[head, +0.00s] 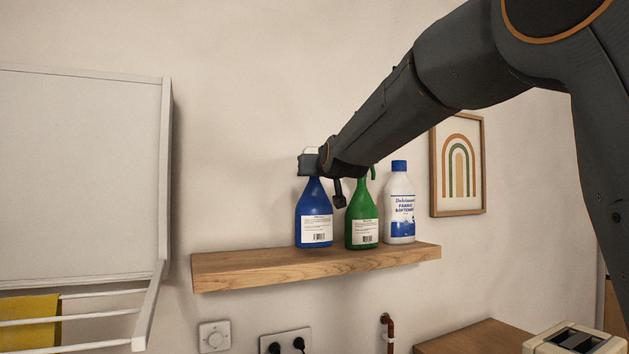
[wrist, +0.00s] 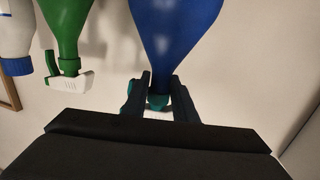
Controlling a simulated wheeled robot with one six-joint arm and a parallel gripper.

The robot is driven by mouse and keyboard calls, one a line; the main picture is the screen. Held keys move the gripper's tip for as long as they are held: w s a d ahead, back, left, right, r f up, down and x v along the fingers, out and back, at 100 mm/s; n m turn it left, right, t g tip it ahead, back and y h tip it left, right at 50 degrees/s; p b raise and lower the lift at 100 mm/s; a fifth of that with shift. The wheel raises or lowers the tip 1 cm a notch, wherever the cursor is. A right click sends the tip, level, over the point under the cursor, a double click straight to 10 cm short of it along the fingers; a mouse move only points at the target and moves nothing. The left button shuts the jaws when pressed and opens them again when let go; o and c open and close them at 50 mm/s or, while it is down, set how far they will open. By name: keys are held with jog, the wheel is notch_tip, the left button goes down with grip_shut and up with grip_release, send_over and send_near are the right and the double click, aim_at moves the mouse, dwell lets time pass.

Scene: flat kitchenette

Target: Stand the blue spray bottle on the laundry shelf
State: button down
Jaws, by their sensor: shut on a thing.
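The blue spray bottle (head: 313,213) is upright at the left part of the wooden laundry shelf (head: 310,266) in the head view. Its base appears to be at the shelf's top; I cannot tell whether it touches. My gripper (head: 309,163) is shut on the bottle's neck and head, which it partly hides. In the wrist view the blue bottle (wrist: 175,45) appears upside down, its neck between the two fingers of my gripper (wrist: 160,97).
A green spray bottle (head: 362,215) stands close to the right of the blue one. A white fabric softener bottle (head: 400,208) stands further right. Free shelf remains at the left. A white drying rack (head: 80,180) with a yellow cloth (head: 30,320) hangs left of the shelf.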

jog(key=shift+f, duration=0.85)
jog(key=c, duration=1.4)
grip_release()
jog(key=shift+f, duration=0.1)
jog(key=shift+c, duration=0.2)
jog(key=shift+s, duration=0.15)
jog(key=b+v, duration=0.3)
jog(key=v, duration=0.8)
jog(key=shift+s, duration=0.4)
jog(key=shift+d, duration=0.1)
